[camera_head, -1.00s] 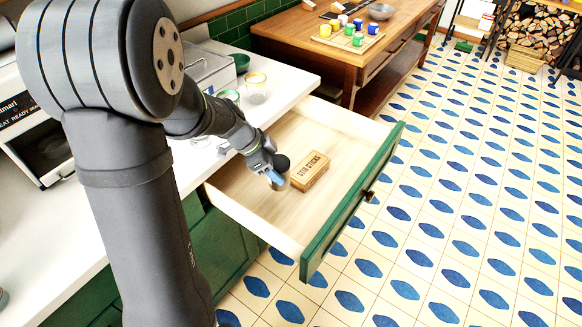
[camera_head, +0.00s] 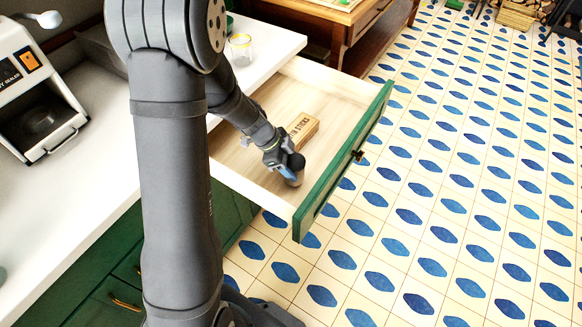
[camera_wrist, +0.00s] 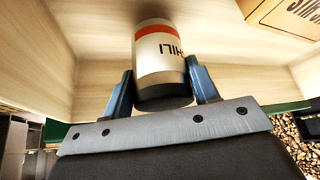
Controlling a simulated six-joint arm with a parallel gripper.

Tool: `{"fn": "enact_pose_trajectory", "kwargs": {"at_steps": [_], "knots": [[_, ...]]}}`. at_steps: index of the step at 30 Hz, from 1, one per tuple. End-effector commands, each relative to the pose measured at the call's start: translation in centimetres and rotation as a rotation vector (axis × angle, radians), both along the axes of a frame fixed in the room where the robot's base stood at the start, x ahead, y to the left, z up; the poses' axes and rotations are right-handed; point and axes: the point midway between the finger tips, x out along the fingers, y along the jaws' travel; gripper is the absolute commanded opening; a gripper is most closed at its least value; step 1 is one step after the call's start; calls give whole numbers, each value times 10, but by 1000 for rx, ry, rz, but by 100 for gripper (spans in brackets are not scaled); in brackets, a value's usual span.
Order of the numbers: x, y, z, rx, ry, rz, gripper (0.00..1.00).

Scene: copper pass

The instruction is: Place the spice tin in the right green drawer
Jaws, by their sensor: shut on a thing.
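The spice tin (camera_wrist: 158,55) is a pale cylinder with an orange-red band, a dark lid and the word "CHILI"; in the wrist view it appears upside down between the two blue fingers. My gripper (camera_wrist: 163,88) is shut on it near the dark lid. In the head view my gripper (camera_head: 283,170) and the tin (camera_head: 297,178) are inside the open green-fronted drawer (camera_head: 344,162), close to its front panel. I cannot tell whether the tin's base touches the drawer floor.
A cardboard "STIR STICKS" box (camera_head: 303,129) lies in the drawer behind the tin. The white counter (camera_head: 85,200) holds a sealer machine (camera_head: 38,95) and a yellow-rimmed glass (camera_head: 240,48). Bare drawer floor shows left of the box. Patterned floor tiles (camera_head: 450,180) lie beyond the drawer.

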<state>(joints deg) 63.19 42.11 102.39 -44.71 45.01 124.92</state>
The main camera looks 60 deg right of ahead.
Motion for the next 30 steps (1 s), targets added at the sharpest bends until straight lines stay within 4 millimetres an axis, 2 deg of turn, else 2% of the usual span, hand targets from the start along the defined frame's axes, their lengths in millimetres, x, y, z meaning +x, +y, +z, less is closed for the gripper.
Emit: {"fn": "enact_pose_trajectory", "kwargs": {"at_steps": [3,5,15,16,19,30], "knots": [[0,0,-17,2,1,1,28],[0,0,-21,2,1,2,28],[0,0,-24,1,0,2,28],[0,0,-24,0,0,1,56],[0,0,-24,0,0,1,76],[0,0,-20,0,0,1,77]]}}
